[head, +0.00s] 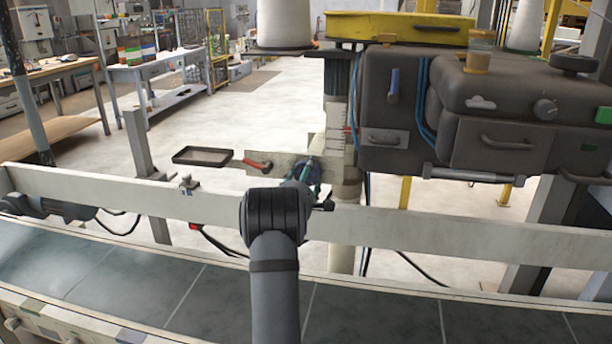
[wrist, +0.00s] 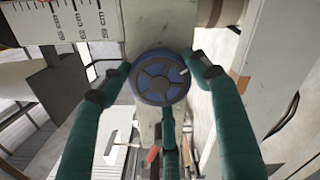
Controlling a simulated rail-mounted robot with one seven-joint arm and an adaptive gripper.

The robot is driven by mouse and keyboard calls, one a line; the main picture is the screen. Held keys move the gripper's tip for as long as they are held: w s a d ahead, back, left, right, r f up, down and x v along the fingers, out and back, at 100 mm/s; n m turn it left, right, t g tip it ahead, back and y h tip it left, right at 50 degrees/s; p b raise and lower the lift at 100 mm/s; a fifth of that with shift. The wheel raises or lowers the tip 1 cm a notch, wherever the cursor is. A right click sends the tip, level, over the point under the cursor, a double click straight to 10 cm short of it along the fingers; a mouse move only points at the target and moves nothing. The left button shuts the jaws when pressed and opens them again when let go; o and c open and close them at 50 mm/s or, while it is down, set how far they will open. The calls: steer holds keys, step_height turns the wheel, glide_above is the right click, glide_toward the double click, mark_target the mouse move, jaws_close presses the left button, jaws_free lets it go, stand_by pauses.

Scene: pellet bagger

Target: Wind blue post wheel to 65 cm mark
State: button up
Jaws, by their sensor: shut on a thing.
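The blue post wheel (wrist: 160,77) faces the wrist camera, with a grey spoked hub and a small pale peg at its right rim. My gripper (wrist: 162,82) has teal fingers set around the wheel's rim at left, right and below, shut on it. In the head view my gripper (head: 308,180) is at the post behind the rail, and my wrist hides most of the wheel. The white scale (head: 337,130) runs up the post; it also shows in the wrist view (wrist: 75,22), turned on its side. I cannot tell what mark it reads.
A red-handled lever (head: 257,164) sits on a plate left of the wheel, beside a dark tray (head: 203,156). The grey machine body (head: 455,110) stands close on the right. A pale rail (head: 430,228) crosses in front. Blue hoses hang near the post.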

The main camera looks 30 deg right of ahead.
steer(key=o, duration=1.1)
steer(key=shift+o, duration=0.2)
steer(key=v, duration=1.2)
steer(key=shift+d, duration=0.1)
steer(key=x, duration=1.2)
